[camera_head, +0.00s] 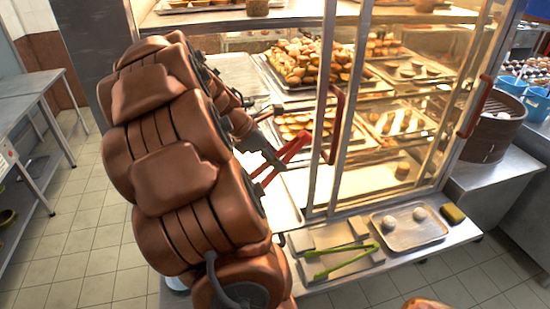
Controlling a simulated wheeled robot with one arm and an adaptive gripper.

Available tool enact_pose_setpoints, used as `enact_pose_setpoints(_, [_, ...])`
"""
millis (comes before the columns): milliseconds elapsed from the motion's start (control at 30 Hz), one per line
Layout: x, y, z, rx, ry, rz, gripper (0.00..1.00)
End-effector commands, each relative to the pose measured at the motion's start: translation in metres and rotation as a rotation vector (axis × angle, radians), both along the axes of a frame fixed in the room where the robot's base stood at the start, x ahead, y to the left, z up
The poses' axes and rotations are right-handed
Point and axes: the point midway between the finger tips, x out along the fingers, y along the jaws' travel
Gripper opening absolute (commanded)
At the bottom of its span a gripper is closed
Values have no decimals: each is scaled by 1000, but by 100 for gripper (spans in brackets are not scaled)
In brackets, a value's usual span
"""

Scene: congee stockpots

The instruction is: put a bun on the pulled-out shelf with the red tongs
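My gripper (275,136) is dark and sits at the end of my copper-coloured arm, by the left opening of the glass cabinet. It appears shut on the red tongs (288,157), though the arm partly hides the grip. The tongs' two red arms slant in front of the cabinet's lower trays; I cannot tell whether they hold anything. The pulled-out shelf (438,247) runs along the cabinet's front at the bottom. More buns (304,62) fill the trays inside the cabinet.
Green tongs (343,262) lie on boards at the shelf's left. A yellow sponge (453,214) lies right of the tray. Glass panes with red handles (477,107) close off the cabinet's right part. A bamboo steamer (492,128) stands right.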

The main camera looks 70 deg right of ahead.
Motion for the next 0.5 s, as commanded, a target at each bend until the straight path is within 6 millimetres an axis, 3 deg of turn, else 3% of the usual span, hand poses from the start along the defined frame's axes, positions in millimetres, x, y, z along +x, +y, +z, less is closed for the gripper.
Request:
enact_pose_setpoints(100, [1, 0, 20, -1, -2, 1, 52])
enact_pose_setpoints(500, [0, 0, 68, -1, -1, 1, 52])
